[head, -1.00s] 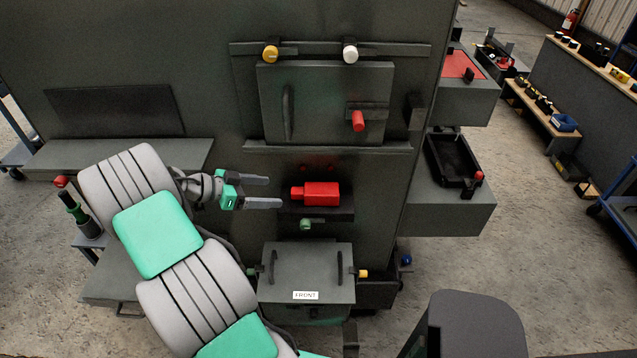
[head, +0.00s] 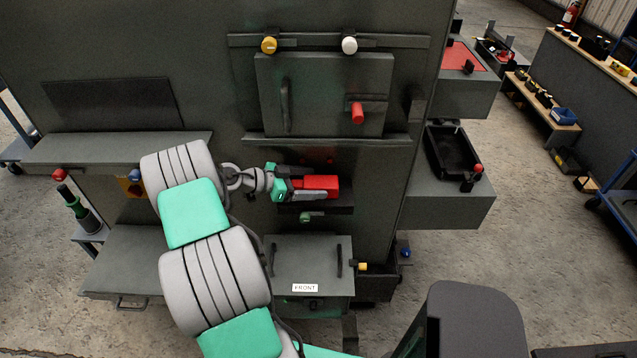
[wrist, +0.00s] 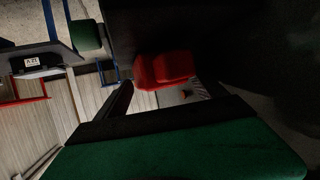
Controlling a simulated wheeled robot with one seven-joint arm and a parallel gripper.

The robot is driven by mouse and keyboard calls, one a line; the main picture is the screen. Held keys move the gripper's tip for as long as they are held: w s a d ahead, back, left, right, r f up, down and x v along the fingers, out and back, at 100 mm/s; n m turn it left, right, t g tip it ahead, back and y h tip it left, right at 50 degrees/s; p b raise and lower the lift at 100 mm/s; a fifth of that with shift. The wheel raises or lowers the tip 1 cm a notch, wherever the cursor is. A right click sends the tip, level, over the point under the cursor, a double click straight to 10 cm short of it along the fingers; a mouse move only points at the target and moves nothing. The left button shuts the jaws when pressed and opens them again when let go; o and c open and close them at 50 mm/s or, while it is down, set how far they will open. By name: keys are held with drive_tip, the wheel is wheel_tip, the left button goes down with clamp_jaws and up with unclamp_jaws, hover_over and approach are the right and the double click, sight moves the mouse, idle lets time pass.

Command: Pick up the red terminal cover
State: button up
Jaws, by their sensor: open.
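The red terminal cover (head: 323,183) is a small red block on a dark ledge (head: 335,208) on the front of the grey enclosure. My gripper (head: 308,182) has come in from the left, with one finger along the cover's upper side and the other along its lower side. The jaws are open, and the cover's left part is hidden behind the gripper. In the wrist view, the cover (wrist: 163,70) is ahead of the jaws; contact with the fingers cannot be told.
A green knob (head: 308,216) sits just below the ledge. A hinged-looking panel with a red handle (head: 357,113) is above. A grey box labelled FRONT (head: 310,262) stands below. A black tray (head: 452,155) is on a shelf at the right.

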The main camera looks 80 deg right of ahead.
drive_tip(key=shift+c, duration=0.3)
drive_tip(key=c, duration=1.5)
